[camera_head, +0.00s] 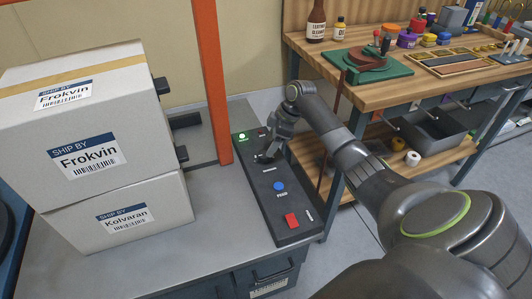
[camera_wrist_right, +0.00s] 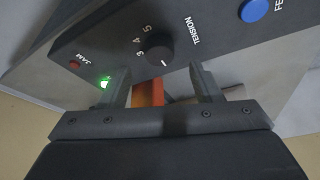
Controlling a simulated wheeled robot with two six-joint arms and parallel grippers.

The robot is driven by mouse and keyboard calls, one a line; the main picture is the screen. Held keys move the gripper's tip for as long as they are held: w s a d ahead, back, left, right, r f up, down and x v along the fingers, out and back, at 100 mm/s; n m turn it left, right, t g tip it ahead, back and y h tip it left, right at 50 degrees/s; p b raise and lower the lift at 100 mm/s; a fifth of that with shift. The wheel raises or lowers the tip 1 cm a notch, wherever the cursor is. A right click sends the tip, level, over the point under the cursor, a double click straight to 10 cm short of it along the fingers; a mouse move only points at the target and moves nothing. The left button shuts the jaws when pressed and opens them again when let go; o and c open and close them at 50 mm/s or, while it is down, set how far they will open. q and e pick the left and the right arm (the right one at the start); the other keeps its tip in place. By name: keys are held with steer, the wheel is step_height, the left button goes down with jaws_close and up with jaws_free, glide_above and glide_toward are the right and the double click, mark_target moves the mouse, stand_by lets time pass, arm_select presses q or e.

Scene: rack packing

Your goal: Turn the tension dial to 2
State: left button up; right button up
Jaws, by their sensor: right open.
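The dark control panel (camera_head: 293,238) stands along the right edge of the grey table. Its black tension dial (camera_head: 267,157) is partly covered by my right gripper (camera_head: 272,150) in the head view. In the wrist view the round dial (camera_wrist_right: 159,48) shows plainly, with 3, 4 and 5 readable on its scale and the word TENSION beside it. A short pale mark shows on the dial's edge nearest my gripper; which number it points to I cannot tell. My right gripper (camera_wrist_right: 162,82) is open, its fingers apart and empty, close to the dial. My left gripper is out of view.
The panel also carries a lit green lamp (camera_head: 242,136), a blue button (camera_head: 279,186) and a red button (camera_head: 291,219). An orange post (camera_head: 211,80) rises beside it. Two stacked boxes (camera_head: 120,140) stand left. A wooden workbench (camera_head: 425,65) with tools stands at the right.

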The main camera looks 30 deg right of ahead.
mark_target(264, 157)
steer(key=x, duration=0.5)
steer(key=shift+f, duration=0.1)
steer(key=c, duration=1)
